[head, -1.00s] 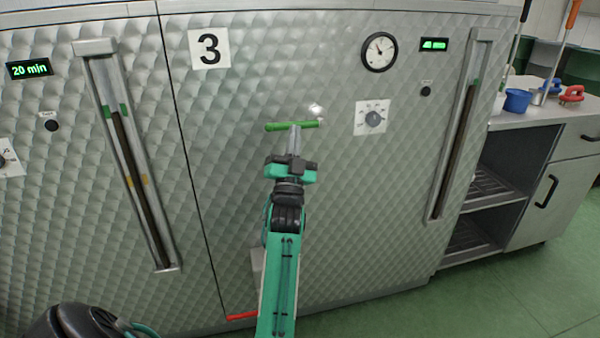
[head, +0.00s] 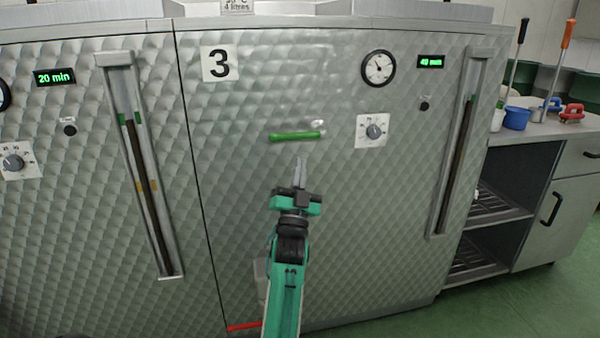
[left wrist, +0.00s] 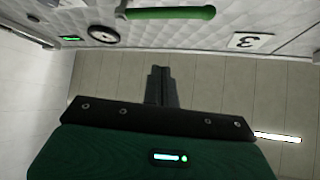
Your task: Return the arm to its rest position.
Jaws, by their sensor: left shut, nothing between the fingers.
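My left arm reaches up from the bottom middle of the head view. Its gripper (head: 300,172) is shut and empty, just below the green handle (head: 295,136) on the quilted metal front of unit 3 and apart from it. In the left wrist view the shut fingers (left wrist: 160,85) point toward the green handle (left wrist: 170,12), with a gap between. My right gripper is in neither view.
The front of unit 3 carries a number plate (head: 220,63), a dial gauge (head: 378,67), a knob (head: 374,131) and a low red handle (head: 244,327). A counter (head: 545,128) with a blue cup (head: 516,118) stands at right. Green floor (head: 540,300) is clear there.

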